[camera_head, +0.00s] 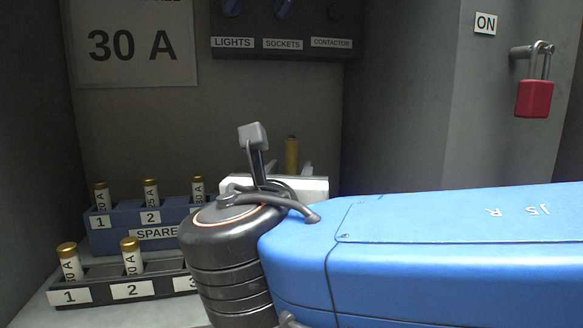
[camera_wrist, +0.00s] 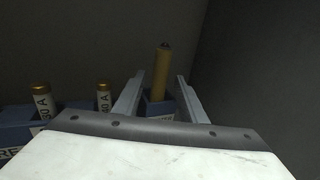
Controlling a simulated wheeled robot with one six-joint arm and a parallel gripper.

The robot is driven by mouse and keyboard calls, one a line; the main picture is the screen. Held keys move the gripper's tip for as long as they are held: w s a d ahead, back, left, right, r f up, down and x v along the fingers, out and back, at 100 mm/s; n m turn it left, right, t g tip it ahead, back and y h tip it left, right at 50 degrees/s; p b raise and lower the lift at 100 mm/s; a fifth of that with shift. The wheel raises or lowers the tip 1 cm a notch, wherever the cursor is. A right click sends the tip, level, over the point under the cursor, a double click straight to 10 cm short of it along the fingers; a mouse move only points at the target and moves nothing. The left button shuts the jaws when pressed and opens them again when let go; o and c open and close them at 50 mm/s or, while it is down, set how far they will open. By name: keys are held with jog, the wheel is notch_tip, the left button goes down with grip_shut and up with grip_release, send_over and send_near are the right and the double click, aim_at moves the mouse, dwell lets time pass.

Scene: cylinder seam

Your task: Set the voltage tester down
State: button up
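The voltage tester looks to be the yellow-brown stick (camera_wrist: 161,75) standing upright in a blue holder (camera_wrist: 157,108) in the wrist view. Its upper part also shows in the head view (camera_head: 292,155), behind my arm. My gripper (camera_wrist: 161,76) is open, with one finger on each side of the tester. I see a gap between the tester and each finger, so the fingers are not closed on it. The tester's lower end is hidden in the holder. In the head view my arm hides most of the gripper and the holder.
A blue rack marked SPARE (camera_head: 112,240) and a dark numbered rack (camera_head: 95,291) hold gold-capped fuses at left. A switch panel (camera_head: 284,43) and a 30 A sign (camera_head: 130,45) are on the back wall. A red padlock (camera_head: 534,98) hangs at upper right beside an ON label.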

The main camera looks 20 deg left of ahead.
jog(key=shift+s+d, duration=0.2)
jog(key=shift+s, duration=1.2)
jog(key=shift+s+d, duration=0.25)
jog(key=shift+s, duration=1.15)
jog(key=shift+s+d, duration=0.2)
jog(key=shift+s, duration=1.2)
